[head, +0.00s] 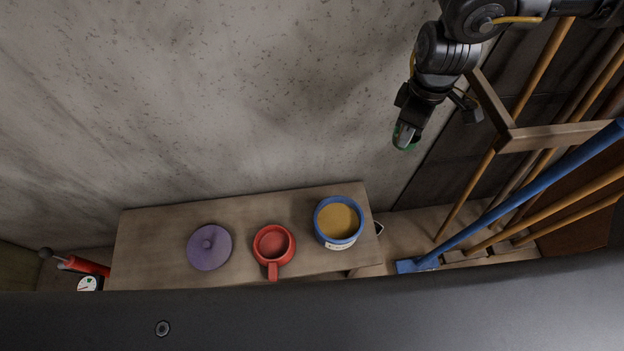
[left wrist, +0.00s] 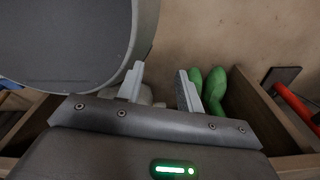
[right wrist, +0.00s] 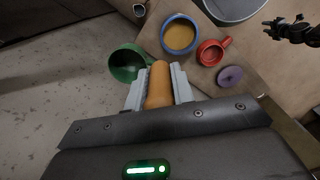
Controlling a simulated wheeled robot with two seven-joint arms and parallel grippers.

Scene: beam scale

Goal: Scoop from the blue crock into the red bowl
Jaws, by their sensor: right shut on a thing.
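The blue crock (head: 325,229), filled with yellow-brown material, stands at the right end of a wooden bench (head: 150,231). The red bowl (head: 287,258), with a handle toward the picture's bottom, is left of it and looks empty. My right gripper (head: 405,126) is shut on the orange handle (right wrist: 159,84) of a green scoop (right wrist: 122,66). It holds the scoop up and to the right of the crock, apart from it. The scoop's visible inside is plain green. My left gripper (left wrist: 160,88) is open and outside the head view; its fingers are apart, with a pale object partly hidden behind them.
A purple lid (head: 209,247) lies left of the bowl. Long-handled tools, one blue (head: 520,195), lean in a wooden rack (head: 555,136) at right. A red device with a gauge (head: 88,283) is at far left. Green glove-like items (left wrist: 215,88) lie near my left gripper, between wooden walls.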

